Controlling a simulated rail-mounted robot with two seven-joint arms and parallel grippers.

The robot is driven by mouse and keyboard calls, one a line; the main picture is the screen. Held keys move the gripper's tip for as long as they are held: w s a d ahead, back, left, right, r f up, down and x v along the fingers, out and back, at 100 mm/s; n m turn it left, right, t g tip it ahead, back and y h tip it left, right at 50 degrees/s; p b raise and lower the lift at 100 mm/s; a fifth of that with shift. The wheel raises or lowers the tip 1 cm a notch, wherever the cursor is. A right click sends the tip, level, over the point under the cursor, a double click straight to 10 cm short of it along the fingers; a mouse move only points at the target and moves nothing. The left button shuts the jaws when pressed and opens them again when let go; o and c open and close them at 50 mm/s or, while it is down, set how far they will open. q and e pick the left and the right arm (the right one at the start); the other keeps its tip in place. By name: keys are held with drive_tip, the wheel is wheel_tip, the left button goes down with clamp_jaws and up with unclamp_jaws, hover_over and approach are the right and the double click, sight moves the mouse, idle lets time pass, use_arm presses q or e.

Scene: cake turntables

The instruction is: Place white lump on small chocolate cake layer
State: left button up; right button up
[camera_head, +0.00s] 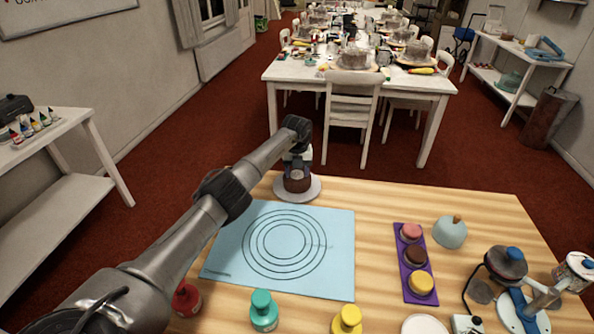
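A small chocolate cake layer (297,183) sits on a pale round stand (310,191) at the far edge of the wooden table, behind the blue mat. My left arm reaches in from the lower left, and its gripper (298,164) points down directly over the cake layer. The fingers are small and dark here, so I cannot tell whether they are open or shut. A pale patch shows around the fingers, but I cannot tell whether it is the white lump. The white lump is not clearly seen anywhere else. My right gripper is not in view.
A blue mat with printed circles (340,224) covers the table's left part. A purple tray (417,296) holds pink, brown and yellow rounds. A pale blue dome (450,232) stands beside it. Red, teal (263,311) and yellow (346,320) bottles line the front. Equipment crowds the right.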

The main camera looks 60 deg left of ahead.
sight(297, 174)
use_arm(q)
drive_tip(key=o, duration=0.3)
drive_tip(key=shift+o, duration=0.2)
wheel_tip(297, 174, up, 12)
drive_tip(key=p, duration=0.3)
drive_tip(key=shift+r, duration=0.2)
idle(0.6)
